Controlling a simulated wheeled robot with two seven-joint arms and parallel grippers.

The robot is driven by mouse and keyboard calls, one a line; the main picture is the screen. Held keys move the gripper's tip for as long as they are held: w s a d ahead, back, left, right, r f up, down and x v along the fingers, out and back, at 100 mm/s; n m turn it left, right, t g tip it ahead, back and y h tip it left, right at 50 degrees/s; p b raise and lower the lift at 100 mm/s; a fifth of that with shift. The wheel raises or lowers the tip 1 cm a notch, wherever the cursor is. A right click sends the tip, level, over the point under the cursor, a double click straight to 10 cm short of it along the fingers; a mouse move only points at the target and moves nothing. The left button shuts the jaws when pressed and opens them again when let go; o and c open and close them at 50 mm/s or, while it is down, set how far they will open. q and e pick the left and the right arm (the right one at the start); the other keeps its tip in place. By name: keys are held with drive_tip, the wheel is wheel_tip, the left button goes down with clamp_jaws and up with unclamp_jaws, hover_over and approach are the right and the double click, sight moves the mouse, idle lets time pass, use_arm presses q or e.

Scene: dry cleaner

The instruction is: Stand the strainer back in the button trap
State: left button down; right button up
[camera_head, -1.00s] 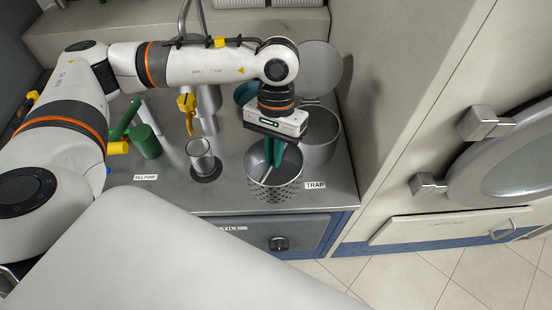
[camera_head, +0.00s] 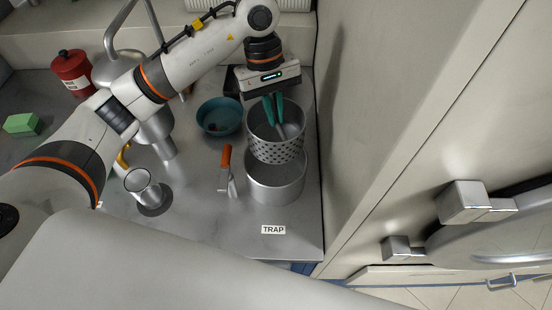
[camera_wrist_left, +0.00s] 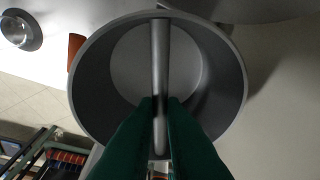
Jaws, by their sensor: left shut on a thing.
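The strainer hangs roughly upright and overlaps the upper part of the button trap (camera_head: 276,188), a plain metal cylinder on the counter behind the TRAP label. My right gripper is not in view.
A lever with an orange handle (camera_head: 225,160) stands left of the trap. A teal bowl (camera_head: 219,114) lies behind it, and a clear glass (camera_head: 139,181) stands further left. A wall (camera_head: 350,120) rises close on the right. The counter front (camera_head: 215,228) is clear.

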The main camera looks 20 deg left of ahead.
sight(273, 139)
use_arm(q)
drive_tip(key=f, duration=0.2)
drive_tip(key=f+p, duration=0.1)
drive_tip(key=f, duration=0.1)
drive_tip(key=f+p, duration=0.1)
drive_tip(key=f, duration=0.1)
drive_tip(key=shift+s+a+f, duration=0.15)
drive_tip(key=shift+s+f, duration=0.2)
drive_tip(key=shift+f, duration=0.05)
drive_tip(key=f, duration=0.2)
drive_tip(key=f+p, duration=0.1)
drive_tip(key=f, duration=0.1)
drive_tip(key=shift+w+f, duration=0.2)
drive_tip(key=shift+f, duration=0.7)
drive_tip(key=shift+f+p, duration=0.35)
drive_tip(key=shift+f, duration=1.55)
drive_tip(key=c, duration=1.9)
unclamp_jaws()
drive_tip(key=shift+c, duration=0.2)
drive_tip(key=o, duration=0.4)
drive_tip(key=shift+o, duration=0.2)
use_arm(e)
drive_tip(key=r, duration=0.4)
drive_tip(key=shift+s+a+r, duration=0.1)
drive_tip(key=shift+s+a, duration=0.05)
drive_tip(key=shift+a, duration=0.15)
use_arm(q)
drive_tip(key=shift+r, duration=0.1)
